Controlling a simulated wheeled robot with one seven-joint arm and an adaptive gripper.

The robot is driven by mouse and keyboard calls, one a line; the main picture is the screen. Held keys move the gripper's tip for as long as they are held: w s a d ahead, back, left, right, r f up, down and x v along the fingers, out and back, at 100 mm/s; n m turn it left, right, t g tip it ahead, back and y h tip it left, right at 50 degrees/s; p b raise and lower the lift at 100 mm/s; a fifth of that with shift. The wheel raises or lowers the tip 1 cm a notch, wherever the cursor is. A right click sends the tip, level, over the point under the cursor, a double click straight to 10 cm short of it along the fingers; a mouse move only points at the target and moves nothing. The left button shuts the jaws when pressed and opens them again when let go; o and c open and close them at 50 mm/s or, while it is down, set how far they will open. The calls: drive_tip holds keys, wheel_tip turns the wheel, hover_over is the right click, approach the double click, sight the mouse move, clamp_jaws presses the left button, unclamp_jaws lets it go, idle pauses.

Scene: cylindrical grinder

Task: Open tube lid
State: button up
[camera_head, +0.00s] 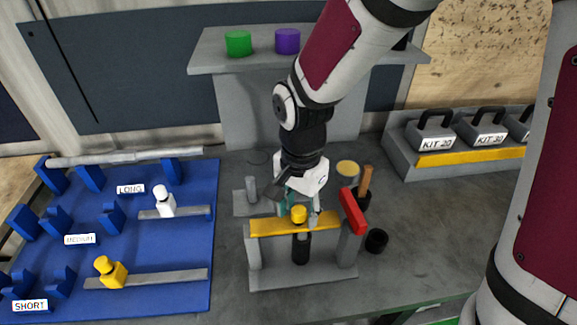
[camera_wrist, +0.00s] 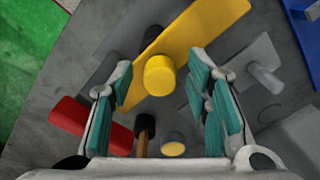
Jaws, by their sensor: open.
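A small yellow round lid (camera_head: 299,213) tops a dark tube (camera_head: 301,248). The tube stands upright in a grey stand under a yellow bar (camera_head: 268,227). In the wrist view the lid (camera_wrist: 160,75) shows end-on, between the fingers in the picture. My gripper (camera_head: 299,203) points down just above and behind the lid. In the wrist view its teal-padded fingers (camera_wrist: 160,68) are wide apart, with clear gaps on both sides of the lid and nothing held.
A red block (camera_head: 353,212) and a wooden-handled tool (camera_head: 364,185) are right of the stand. A blue board (camera_head: 150,250) with racks lies left. Kit weights (camera_head: 432,132) sit back right. A shelf (camera_head: 208,55) with green and purple cylinders stands behind.

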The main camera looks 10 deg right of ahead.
drive_tip(key=shift+f, duration=0.25)
clamp_jaws()
drive_tip(key=shift+a+r, duration=0.1)
drive_tip(key=shift+r, duration=0.05)
